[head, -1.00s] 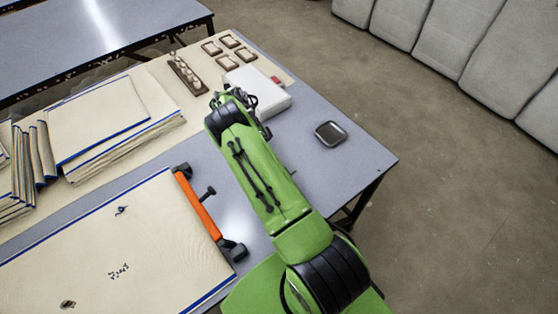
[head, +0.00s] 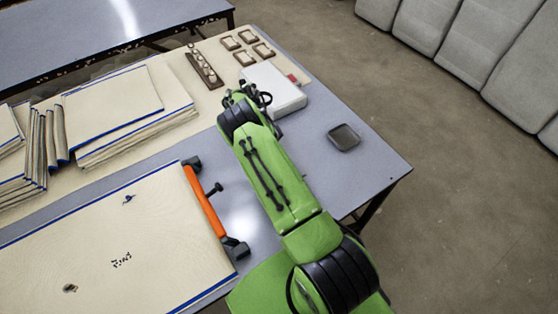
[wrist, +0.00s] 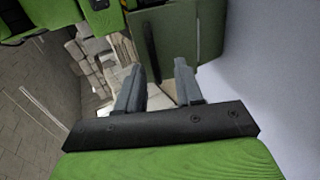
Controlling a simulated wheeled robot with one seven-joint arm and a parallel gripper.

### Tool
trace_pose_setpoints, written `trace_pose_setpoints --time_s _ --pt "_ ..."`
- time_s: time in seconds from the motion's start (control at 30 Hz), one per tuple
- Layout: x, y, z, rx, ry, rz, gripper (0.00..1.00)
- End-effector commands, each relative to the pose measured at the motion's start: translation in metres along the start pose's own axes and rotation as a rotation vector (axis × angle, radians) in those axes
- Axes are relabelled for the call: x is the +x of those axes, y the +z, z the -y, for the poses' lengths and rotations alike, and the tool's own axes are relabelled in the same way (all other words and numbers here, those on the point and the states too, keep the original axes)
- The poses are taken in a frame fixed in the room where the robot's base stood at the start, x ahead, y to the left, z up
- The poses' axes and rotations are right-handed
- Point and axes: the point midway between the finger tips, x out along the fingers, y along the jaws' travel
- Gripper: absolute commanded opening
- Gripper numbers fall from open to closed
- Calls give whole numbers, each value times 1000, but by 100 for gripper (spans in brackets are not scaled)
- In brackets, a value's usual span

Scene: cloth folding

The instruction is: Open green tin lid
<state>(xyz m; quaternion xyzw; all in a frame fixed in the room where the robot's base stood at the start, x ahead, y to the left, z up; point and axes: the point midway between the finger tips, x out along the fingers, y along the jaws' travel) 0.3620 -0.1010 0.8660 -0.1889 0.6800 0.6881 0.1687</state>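In the wrist view, a dull green box-like thing (wrist: 200,32) stands just beyond my fingers; it may be the green tin, but I cannot tell its lid apart. I see no green tin in the head view, where my arm may hide it. My gripper (wrist: 158,74) has its two grey fingers apart with nothing seen between them. In the head view, my arm's far end is beside the white box, and the fingers cannot be made out there.
A white box (head: 280,91) and a dark square dish (head: 343,137) are on the table (head: 365,178). An orange-handled bar (head: 205,202) lies along the cream cloth (head: 110,245). Folded cloths (head: 115,103), a rack (head: 205,68) and small frames (head: 246,58) lie farther back.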

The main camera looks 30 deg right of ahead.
Motion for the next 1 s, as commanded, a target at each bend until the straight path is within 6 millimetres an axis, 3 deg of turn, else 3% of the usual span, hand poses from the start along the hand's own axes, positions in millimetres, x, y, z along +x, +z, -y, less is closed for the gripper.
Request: trace_pose_setpoints --time_s 0.2,0.6,1.0 --pt "-5 0 -8 1 -2 0 36" --pt "-46 1 -82 0 -1 0 36" --pt "-49 0 -87 0 0 0 36"
